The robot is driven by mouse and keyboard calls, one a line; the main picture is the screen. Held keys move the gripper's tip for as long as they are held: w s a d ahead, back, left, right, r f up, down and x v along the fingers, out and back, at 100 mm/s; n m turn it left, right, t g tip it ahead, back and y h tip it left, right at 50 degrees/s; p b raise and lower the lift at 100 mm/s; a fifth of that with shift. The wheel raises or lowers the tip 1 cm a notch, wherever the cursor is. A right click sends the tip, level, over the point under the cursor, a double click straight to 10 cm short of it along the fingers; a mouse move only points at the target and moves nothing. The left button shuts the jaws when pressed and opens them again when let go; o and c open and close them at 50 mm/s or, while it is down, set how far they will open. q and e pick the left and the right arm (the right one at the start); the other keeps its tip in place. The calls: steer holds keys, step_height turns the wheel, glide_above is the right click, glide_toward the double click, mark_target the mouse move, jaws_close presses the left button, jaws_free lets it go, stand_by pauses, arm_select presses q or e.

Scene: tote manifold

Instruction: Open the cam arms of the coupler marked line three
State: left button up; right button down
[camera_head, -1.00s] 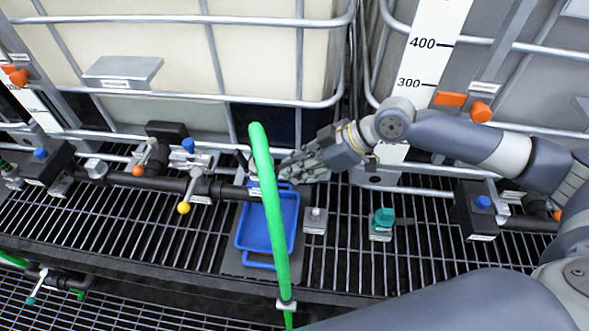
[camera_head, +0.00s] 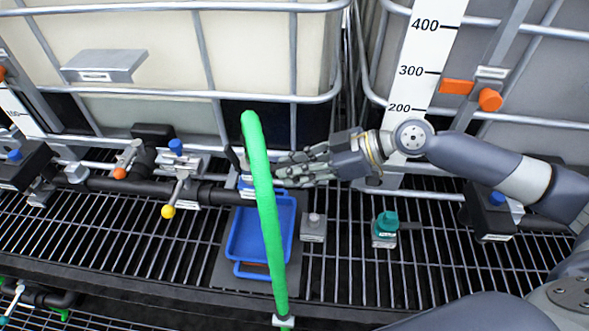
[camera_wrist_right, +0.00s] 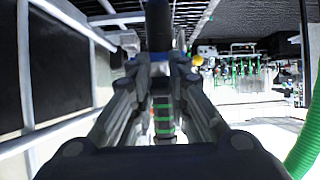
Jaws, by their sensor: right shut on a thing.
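The coupler (camera_head: 246,182) sits at the right end of the black pipe (camera_head: 130,187), mostly behind the green hose (camera_head: 266,200). A dark lever (camera_head: 233,158) sticks up at its left side. Its label is too small to read. My right gripper (camera_head: 282,172) reaches in from the right with its fingers shut at the coupler; the hose hides the fingertips. In the right wrist view the fingers flank a dark cylinder (camera_wrist_right: 159,25) with a blue edge and green bands below. I cannot tell exactly which part is gripped. My left gripper is out of view.
A blue tray (camera_head: 237,268) lies under the coupler on the grating. A yellow-knobbed valve handle (camera_head: 168,211) is on the pipe to the left. Caged totes (camera_head: 270,50) rise behind.

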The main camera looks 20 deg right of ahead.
steer(key=shift+w+r, duration=0.1)
steer(key=shift+r, duration=0.1)
steer(key=c, duration=1.6)
jaws_free()
steer(key=shift+c, duration=0.2)
steer(key=shift+o, duration=0.6)
steer(key=shift+f, duration=0.1)
steer(key=shift+d, duration=0.1)
steer(key=v, duration=1.2)
